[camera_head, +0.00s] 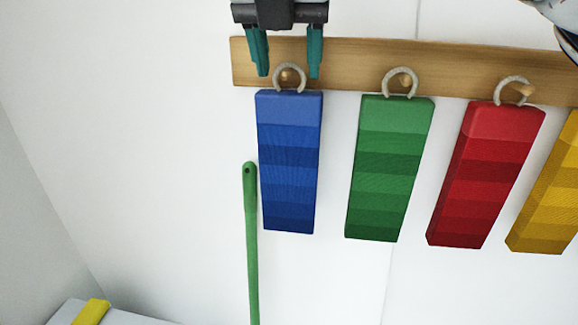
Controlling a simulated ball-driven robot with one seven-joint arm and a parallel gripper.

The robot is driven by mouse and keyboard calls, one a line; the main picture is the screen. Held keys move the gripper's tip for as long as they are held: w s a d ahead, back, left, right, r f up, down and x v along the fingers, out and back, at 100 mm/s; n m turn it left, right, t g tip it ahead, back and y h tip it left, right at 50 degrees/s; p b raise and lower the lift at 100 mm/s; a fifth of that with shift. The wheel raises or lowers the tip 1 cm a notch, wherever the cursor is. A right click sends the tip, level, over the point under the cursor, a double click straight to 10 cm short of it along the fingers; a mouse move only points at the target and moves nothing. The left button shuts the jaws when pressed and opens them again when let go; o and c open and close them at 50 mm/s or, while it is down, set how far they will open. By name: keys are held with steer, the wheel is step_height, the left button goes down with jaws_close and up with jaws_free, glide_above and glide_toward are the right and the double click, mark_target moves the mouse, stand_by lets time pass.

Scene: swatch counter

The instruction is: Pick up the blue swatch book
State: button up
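The blue swatch book (289,162) hangs by a pale ring (290,80) from a wooden peg on a wooden rail (350,62). It shows bands in several shades of blue. My gripper (289,70) is at the top of the view, pointing down, with its two teal fingers apart. In the picture, the fingertips are to the left and right of the ring, just above the book's top edge. I see nothing between the fingers but the ring and peg, and cannot tell how far in front of them the fingers are.
Green (389,167), red (486,175) and yellow (551,190) swatch books hang to the right on the same rail. A green stick (251,245) stands close to the blue book's left. A yellow object (92,312) lies on a pale surface at lower left. A patterned thing (560,20) shows at upper right.

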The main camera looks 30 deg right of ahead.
jaws_close()
stand_by(0.3)
steer(key=shift+r, duration=0.2)
